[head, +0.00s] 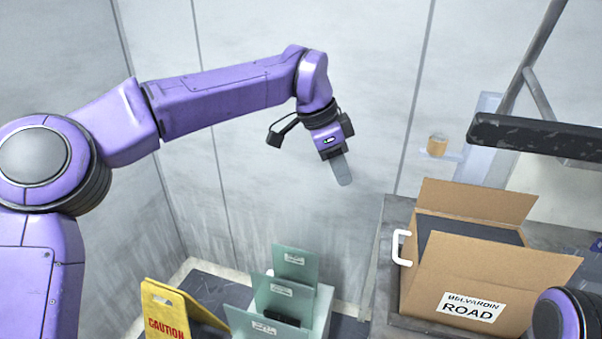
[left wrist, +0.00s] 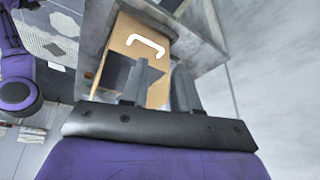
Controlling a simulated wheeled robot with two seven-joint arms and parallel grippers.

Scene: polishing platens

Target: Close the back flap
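A brown cardboard box (head: 436,287) stands on a grey surface at the right of the head view. Its back flap (head: 475,200) stands up, tilted away from the dark opening. The front panel carries a "BELVARDIN ROAD" label (head: 471,306). A white handle (head: 402,248) is on the box's left side; it also shows on brown cardboard in the left wrist view (left wrist: 146,43). My left gripper (head: 341,170) hangs left of and above the box, clear of the flap. Its two fingers are apart and empty in the left wrist view (left wrist: 160,88). My right gripper is out of view.
A dark padded bar (head: 540,134) on a grey frame hangs above and behind the box. A tan roll (head: 437,145) sits on a ledge behind. Green upright plates (head: 294,262) and a yellow caution sign (head: 165,310) stand low at front left. Air between gripper and box looks clear.

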